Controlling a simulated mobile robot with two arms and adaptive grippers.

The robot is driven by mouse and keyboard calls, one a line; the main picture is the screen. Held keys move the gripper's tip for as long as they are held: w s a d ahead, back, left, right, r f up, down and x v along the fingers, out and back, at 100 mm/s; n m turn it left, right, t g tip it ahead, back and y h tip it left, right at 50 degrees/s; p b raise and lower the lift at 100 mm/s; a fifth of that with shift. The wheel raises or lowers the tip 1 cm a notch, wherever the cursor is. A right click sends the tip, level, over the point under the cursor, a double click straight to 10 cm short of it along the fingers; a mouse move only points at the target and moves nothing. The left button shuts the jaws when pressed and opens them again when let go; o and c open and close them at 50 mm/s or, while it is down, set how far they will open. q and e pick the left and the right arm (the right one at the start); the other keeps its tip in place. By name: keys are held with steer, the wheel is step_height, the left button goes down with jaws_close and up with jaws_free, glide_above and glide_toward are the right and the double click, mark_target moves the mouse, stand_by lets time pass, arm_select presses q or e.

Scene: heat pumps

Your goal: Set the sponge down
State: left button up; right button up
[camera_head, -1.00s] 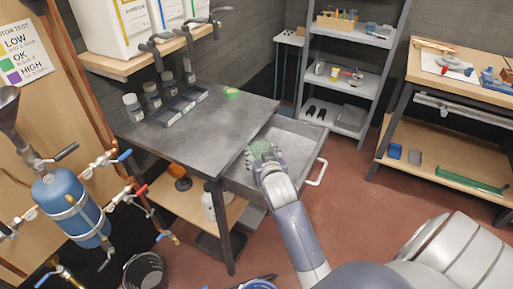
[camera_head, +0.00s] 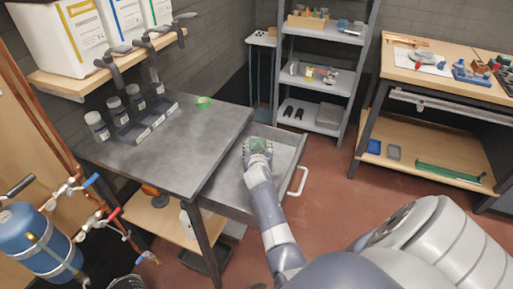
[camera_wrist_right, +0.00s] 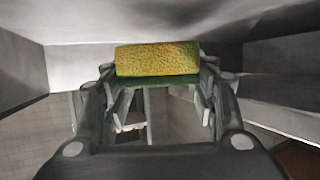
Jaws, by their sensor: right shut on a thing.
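The sponge (camera_wrist_right: 157,58) is yellow with a green side and lies across my fingertips in the right wrist view. My right gripper (camera_head: 258,150) is shut on the sponge. It is over the open grey drawer (camera_head: 228,192) under the metal table; I cannot tell whether the sponge touches the drawer floor. My left gripper is out of view.
The metal table (camera_head: 180,150) stands left of the drawer, with several jars (camera_head: 116,108), a divided tray (camera_head: 145,128) and a green tape roll (camera_head: 204,102) on it. A white drawer handle (camera_head: 299,182) sticks out at the right. The visible drawer floor looks clear.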

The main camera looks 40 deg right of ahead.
step_height(320, 180, down, 2)
steer(key=shift+f, duration=0.2)
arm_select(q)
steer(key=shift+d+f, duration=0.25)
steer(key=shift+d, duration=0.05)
arm_select(e)
steer(key=shift+f, duration=0.1)
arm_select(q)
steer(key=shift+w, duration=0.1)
arm_select(e)
steer(key=shift+f+b, duration=0.1)
steer(key=shift+b, duration=0.2)
steer(key=shift+o, duration=1.3)
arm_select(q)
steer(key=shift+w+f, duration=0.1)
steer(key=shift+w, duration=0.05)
arm_select(e)
steer(key=o, duration=0.4)
